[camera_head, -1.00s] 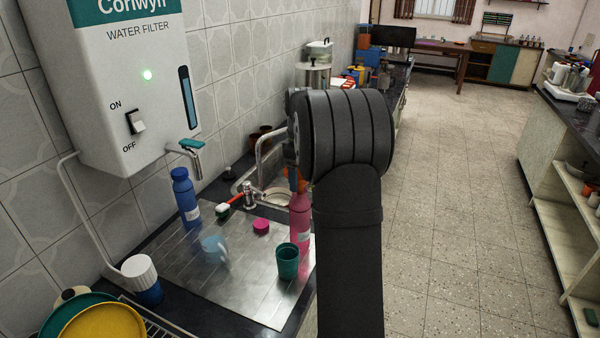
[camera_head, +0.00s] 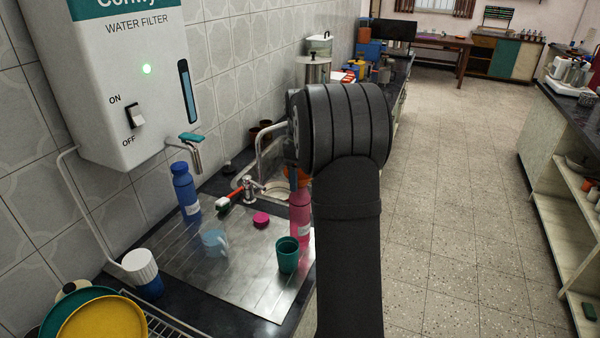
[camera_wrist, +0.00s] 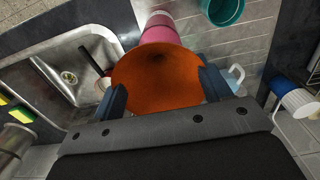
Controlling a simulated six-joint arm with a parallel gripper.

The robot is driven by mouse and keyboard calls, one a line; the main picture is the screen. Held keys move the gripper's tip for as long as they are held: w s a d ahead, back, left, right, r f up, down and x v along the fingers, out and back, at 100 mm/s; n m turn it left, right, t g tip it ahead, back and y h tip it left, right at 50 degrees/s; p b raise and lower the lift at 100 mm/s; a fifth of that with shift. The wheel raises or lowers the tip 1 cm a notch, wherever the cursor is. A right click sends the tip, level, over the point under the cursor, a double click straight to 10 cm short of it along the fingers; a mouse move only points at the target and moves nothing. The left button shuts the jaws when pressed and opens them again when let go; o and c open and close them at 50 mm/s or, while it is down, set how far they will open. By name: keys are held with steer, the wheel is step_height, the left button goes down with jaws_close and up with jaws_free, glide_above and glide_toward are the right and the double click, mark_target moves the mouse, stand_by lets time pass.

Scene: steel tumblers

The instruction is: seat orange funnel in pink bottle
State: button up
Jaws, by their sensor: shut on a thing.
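My gripper (camera_wrist: 164,88) is shut on the orange funnel (camera_wrist: 155,75), with one finger on each side of its bowl. In the head view the funnel (camera_head: 298,178) shows partly behind my wrist, directly over the pink bottle (camera_head: 300,217). The pink bottle stands upright on the steel drainboard (camera_head: 245,295); it also shows beyond the funnel in the wrist view (camera_wrist: 160,29). The bowl hides the bottle's mouth and the funnel's stem, so I cannot tell whether the stem is inside.
A teal tumbler (camera_head: 288,254) stands close beside the pink bottle. A pink lid (camera_head: 261,219), a light blue mug (camera_head: 214,243) and a blue bottle (camera_head: 186,189) are farther left. The sink (camera_wrist: 75,75) and tap (camera_head: 250,188) are behind.

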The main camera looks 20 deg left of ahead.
steer(key=o, duration=1)
steer(key=shift+o, duration=0.2)
step_height(320, 180, up, 18)
steer(key=shift+f, duration=0.25)
step_height(320, 180, down, 17)
steer(key=shift+f, duration=0.2)
steer(key=shift+r, duration=0.15)
